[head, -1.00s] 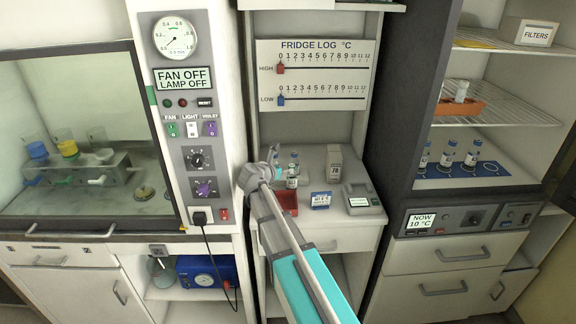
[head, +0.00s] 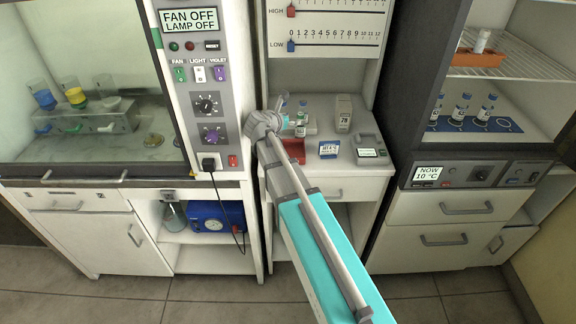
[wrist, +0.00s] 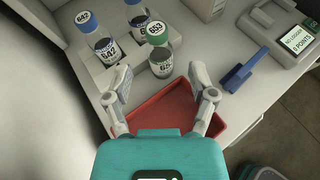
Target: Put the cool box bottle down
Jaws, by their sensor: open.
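My gripper (wrist: 160,76) is open in the wrist view, its two fingers spread above the near side of a red tray (wrist: 170,108). A green-capped bottle labelled 653 (wrist: 160,62) stands upright just beyond the fingertips, between their lines, and nothing is gripped. Blue-capped bottles stand behind it to the left, one labelled 642 (wrist: 104,46), in or beside a white rack (wrist: 92,68). I cannot tell whether the green-capped bottle sits in the rack. In the head view my gripper (head: 282,112) is at the left of the bench, partly hidden by my wrist.
A blue block-like item (wrist: 238,77) lies right of the red tray, with a grey logger device (head: 369,149) further right. A white box marked 78 (head: 344,114) stands behind. Other bottles (head: 461,108) stand on a blue mat in the right cabinet. Cabinet walls flank the bench.

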